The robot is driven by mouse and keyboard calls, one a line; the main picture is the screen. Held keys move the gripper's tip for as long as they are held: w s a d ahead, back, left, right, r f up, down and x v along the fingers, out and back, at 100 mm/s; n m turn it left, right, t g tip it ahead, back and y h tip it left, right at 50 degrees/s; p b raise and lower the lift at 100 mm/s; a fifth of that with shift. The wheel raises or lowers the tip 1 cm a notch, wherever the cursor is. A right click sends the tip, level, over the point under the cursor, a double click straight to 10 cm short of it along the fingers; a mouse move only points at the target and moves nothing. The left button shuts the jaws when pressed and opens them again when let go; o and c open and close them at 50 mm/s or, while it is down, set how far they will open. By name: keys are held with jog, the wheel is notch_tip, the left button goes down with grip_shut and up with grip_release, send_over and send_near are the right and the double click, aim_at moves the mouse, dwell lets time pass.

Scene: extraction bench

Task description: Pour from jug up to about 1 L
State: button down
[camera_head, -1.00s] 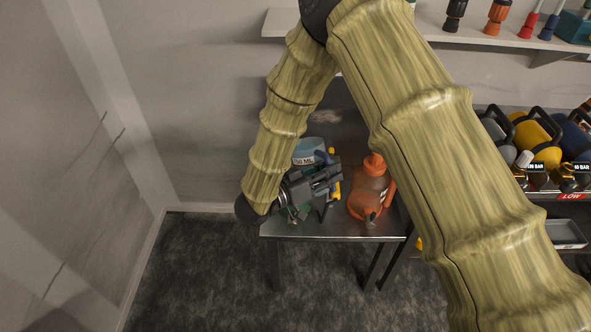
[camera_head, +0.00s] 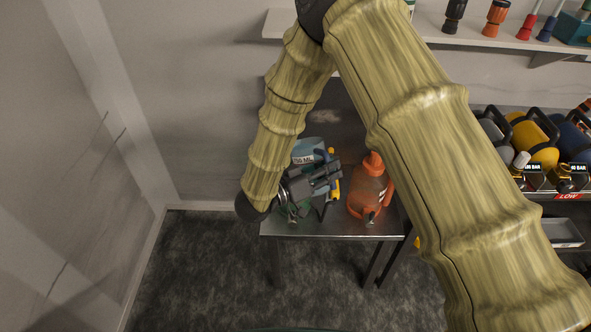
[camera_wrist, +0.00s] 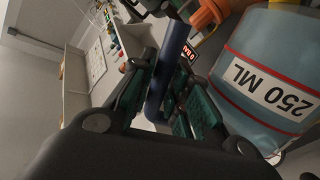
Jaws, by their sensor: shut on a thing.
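A light blue jug (camera_head: 307,150) with a white volume label is at the back left of the metal bench, partly hidden by my gripper. In the wrist view the jug (camera_wrist: 290,55) is large at the right, tilted in the picture, with a "250 ML" label and a red stripe. My gripper (camera_head: 322,183) is beside the jug, and in the wrist view its fingers (camera_wrist: 168,88) are closed on a dark blue bar (camera_wrist: 168,70), apparently the jug's handle. Its joint to the jug is hidden. I cannot tell the liquid level or whether the jug's base touches the bench.
An orange bottle-like container (camera_head: 370,190) stands close to the right of my gripper. A yellow object (camera_head: 336,187) shows between them. The bench (camera_head: 330,229) has a bare front edge. A shelf unit with yellow and blue gear (camera_head: 535,140) stands at the right.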

aim_at(326, 158)
jog(key=shift+r+p, duration=0.3)
jog(key=shift+w+r+n+p, duration=0.1)
jog(key=shift+r+n+p, duration=0.25)
jog(key=shift+p, duration=0.25)
jog(key=shift+r, duration=0.15)
dwell(0.4)
jog(key=shift+w+a+r+n+p, duration=0.15)
jog(key=shift+r+n+p, duration=0.35)
jog(key=shift+p, duration=0.3)
jog(key=shift+r, duration=0.15)
dwell(0.8)
jog(key=shift+w+a+r+n+p, duration=0.15)
jog(key=shift+r+n+p, duration=0.15)
jog(key=shift+p, duration=0.45)
jog(key=shift+r, duration=0.1)
dwell(0.6)
